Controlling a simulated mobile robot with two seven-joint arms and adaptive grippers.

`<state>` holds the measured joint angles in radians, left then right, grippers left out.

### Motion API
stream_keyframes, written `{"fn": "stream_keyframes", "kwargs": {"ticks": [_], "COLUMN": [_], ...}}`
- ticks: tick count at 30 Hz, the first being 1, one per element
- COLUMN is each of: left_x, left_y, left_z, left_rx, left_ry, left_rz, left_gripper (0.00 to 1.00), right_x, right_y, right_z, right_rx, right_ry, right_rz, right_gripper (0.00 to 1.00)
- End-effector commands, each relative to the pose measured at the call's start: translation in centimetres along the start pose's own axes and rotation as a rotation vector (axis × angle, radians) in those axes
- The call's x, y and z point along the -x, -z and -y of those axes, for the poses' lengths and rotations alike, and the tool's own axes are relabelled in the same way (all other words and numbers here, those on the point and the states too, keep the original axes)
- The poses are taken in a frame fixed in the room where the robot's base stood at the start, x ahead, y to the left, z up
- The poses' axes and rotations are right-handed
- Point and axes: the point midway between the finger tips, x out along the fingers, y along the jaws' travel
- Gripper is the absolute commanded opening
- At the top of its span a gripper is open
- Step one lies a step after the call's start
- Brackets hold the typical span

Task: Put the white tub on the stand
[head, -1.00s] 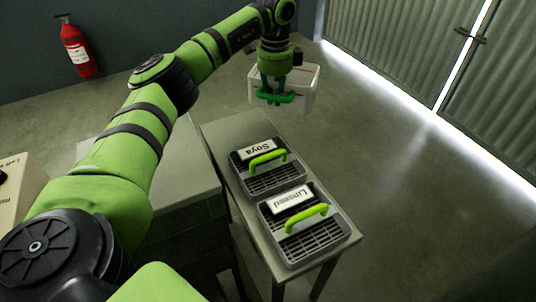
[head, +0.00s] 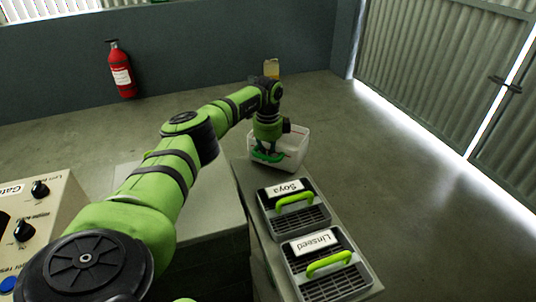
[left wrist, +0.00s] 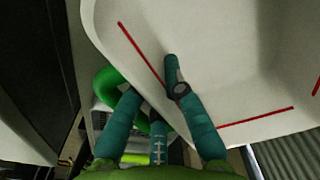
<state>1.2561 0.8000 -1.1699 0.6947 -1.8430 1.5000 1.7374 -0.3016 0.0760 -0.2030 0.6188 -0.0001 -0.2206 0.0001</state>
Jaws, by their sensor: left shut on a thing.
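The white tub (head: 294,152) is an open box with a green handle on its near side, at the far end of a narrow grey table in the head view. In the left wrist view the tub's pale inside (left wrist: 215,50) has red lines on its walls, and the part in view is empty. My left gripper (head: 268,150) is shut on the tub's green handle; its teal fingers (left wrist: 155,105) show around the handle. I cannot tell whether the tub touches the surface below. Which thing is the stand is not clear. My right gripper is out of view.
Two grey grated boxes with green handles, labelled Soya (head: 296,212) and Linseed (head: 326,272), stand on the narrow table (head: 262,262), nearer than the tub. A control panel (head: 40,215) is at the left. A small beige object (head: 271,68) stands behind the arm. Open floor lies right.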

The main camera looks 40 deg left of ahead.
Motion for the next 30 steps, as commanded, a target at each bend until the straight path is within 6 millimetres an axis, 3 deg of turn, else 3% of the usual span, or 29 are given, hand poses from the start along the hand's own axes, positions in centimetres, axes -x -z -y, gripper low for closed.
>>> {"fn": "stream_keyframes", "kwargs": {"ticks": [12, 14, 15, 25, 30], "left_x": [-1.0, -1.0, -1.0, -0.8, 0.9], "left_y": [0.0, 0.0, 0.0, 0.0, 0.0], "left_z": [0.0, 0.0, 0.0, 0.0, 0.1], "left_rx": [0.000, 0.000, 0.000, 0.000, -0.001], "left_ry": [0.002, 0.001, 0.001, 0.001, 0.005], "left_rz": [-0.001, 0.000, 0.000, 0.000, -0.002], "left_gripper": [0.00, 0.26, 0.33, 0.33, 0.33], "right_x": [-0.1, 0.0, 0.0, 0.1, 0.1], "right_y": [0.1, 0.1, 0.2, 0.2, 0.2], "right_z": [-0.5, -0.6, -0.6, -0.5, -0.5], "right_rx": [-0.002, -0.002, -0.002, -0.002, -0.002], "right_ry": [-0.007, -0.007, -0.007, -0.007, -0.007], "right_rz": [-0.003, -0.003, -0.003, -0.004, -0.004], "right_gripper": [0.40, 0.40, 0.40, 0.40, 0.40]}}
